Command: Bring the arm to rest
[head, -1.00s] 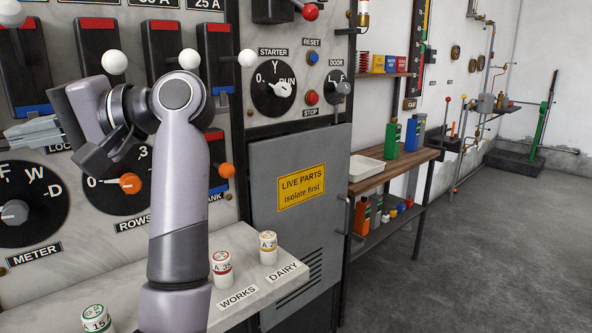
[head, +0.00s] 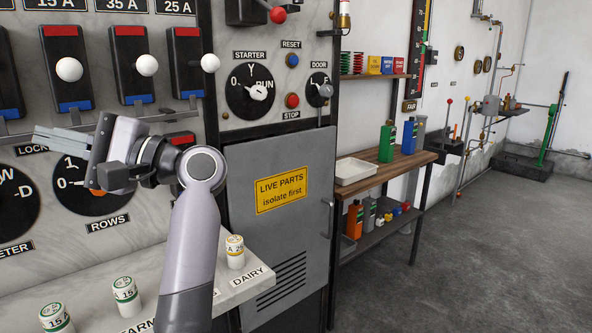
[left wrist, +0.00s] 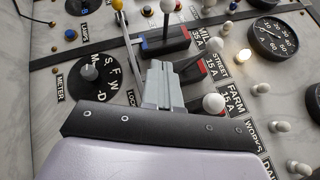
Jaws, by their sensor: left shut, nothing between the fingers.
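My left gripper (head: 62,140) is raised in front of the switch panel (head: 150,235), its fingers pointing left in the head view. Its fingers are closed together with nothing between them. The left wrist view shows the same shut fingers (left wrist: 162,85) over the panel, between the meter dial (left wrist: 92,75) and the black lever switches. They appear apart from the panel, though the exact gap is hard to judge. My left forearm (head: 190,250) hides part of the rows dial and the shelf. My right gripper is not in view.
A marble shelf (head: 245,278) with several white fuse holders juts out below the panel. Lever switches with white knobs (head: 147,65) stick out near my gripper. A grey cabinet door (head: 290,215) and a wooden bench (head: 395,170) stand right. The floor (head: 480,250) is clear.

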